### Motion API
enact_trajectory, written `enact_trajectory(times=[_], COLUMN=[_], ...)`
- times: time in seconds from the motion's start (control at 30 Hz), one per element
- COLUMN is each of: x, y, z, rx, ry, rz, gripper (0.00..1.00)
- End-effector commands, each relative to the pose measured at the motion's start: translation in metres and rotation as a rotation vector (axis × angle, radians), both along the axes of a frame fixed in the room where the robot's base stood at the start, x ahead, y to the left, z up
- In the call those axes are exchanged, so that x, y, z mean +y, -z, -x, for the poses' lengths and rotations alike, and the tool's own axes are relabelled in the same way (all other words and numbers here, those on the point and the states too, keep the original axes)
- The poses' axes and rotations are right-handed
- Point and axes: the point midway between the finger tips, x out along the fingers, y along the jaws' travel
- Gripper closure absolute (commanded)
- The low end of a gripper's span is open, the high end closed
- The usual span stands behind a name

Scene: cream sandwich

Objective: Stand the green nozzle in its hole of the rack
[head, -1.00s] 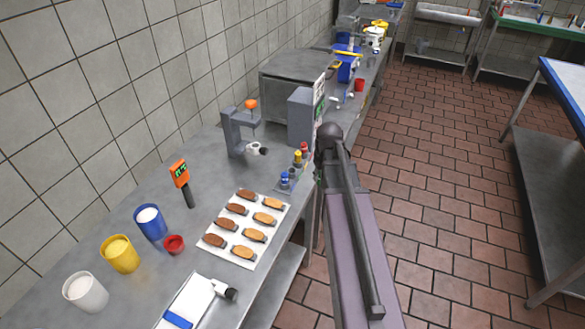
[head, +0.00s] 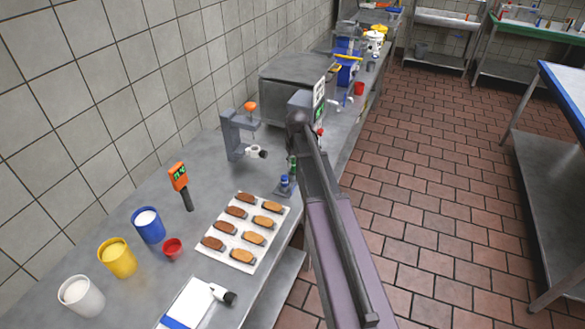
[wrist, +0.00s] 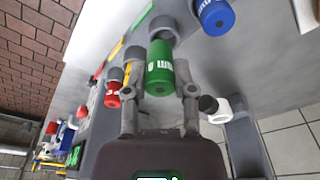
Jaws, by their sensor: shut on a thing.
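My gripper (wrist: 160,90) is shut on the green nozzle (wrist: 166,70), with one finger on each side of it. In the head view, the green nozzle (head: 292,166) shows just beyond the blue nozzle (head: 285,181), at the rack (head: 281,193). My arm covers part of the rack there. In the wrist view, a grey collar is at the green nozzle's far end; I cannot tell whether the nozzle is inside its hole. The blue nozzle (wrist: 216,15) is at the upper right, apart from my fingers. The red nozzle (wrist: 113,94) and yellow nozzle (wrist: 134,53) are on the left.
A tray of brown and tan biscuits (head: 280,213) lies left of the rack. A grey stand with an orange knob (head: 237,135) is behind it. A grey box with a display (head: 309,103) is near my arm. The red-tiled floor to the right is open.

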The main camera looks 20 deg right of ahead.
Motion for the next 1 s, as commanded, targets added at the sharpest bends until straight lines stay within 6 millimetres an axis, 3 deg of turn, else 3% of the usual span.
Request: enact_trajectory(times=[0.37, 0.7, 1.0], x=[0.004, 0.005, 0.005], y=[0.001, 0.031, 0.037], z=[-0.012, -0.012, -0.012], rx=[0.000, 0.000, 0.000], ry=[-0.001, 0.000, 0.000], rz=[0.000, 0.000, 0.000], gripper=[1.00, 1.00, 1.00])
